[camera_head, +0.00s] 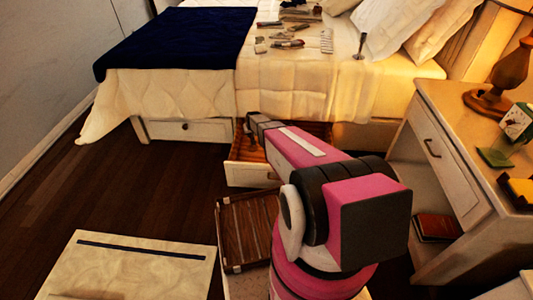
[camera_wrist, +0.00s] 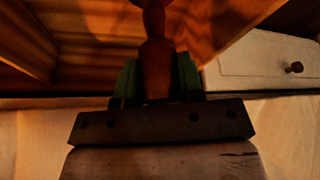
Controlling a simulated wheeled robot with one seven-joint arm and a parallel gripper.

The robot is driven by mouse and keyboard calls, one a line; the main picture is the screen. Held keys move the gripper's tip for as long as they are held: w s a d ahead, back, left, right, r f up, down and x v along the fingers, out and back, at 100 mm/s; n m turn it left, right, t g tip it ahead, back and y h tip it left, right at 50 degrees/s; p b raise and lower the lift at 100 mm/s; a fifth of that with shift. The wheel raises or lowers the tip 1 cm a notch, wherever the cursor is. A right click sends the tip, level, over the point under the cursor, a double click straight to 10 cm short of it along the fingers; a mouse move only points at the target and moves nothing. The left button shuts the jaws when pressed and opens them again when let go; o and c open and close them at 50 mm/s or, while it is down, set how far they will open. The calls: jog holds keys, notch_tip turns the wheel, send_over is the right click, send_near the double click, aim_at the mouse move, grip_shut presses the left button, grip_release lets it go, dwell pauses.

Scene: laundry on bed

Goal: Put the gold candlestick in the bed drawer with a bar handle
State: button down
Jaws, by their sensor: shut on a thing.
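My gripper (camera_wrist: 156,82) is shut on a turned, reddish-brown stem in the wrist view, which seems to be the gold candlestick (camera_wrist: 156,52) in dim light. Its far end runs out of the top of that view.
A shut bed drawer (camera_head: 165,130) with a round knob is at left. The bed holds small items and a slim upright metallic object (camera_head: 361,42). A nightstand (camera_head: 440,90) with a lamp stands right. A slatted wooden tray (camera_head: 232,235) lies nearer.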

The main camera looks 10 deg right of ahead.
notch_tip(320, 180, down, 9)
dwell(0.4)
jog(key=shift+f, duration=0.1)
jog(key=c, duration=0.8)
grip_release()
jog(key=shift+o, duration=0.2)
jog(key=v, duration=1.4)
jog(key=s+r+g, duration=0.2)
jog(key=s+r, duration=1)
jog(key=s, duration=0.4)
jog(key=s+r+g, duration=0.2)
jog(key=s+r, duration=1)
jog(key=s, duration=0.4)
jog(key=shift+m+g, duration=0.3)
jog(key=shift+m, duration=0.1)
jog(key=shift+s+a, duration=0.1)
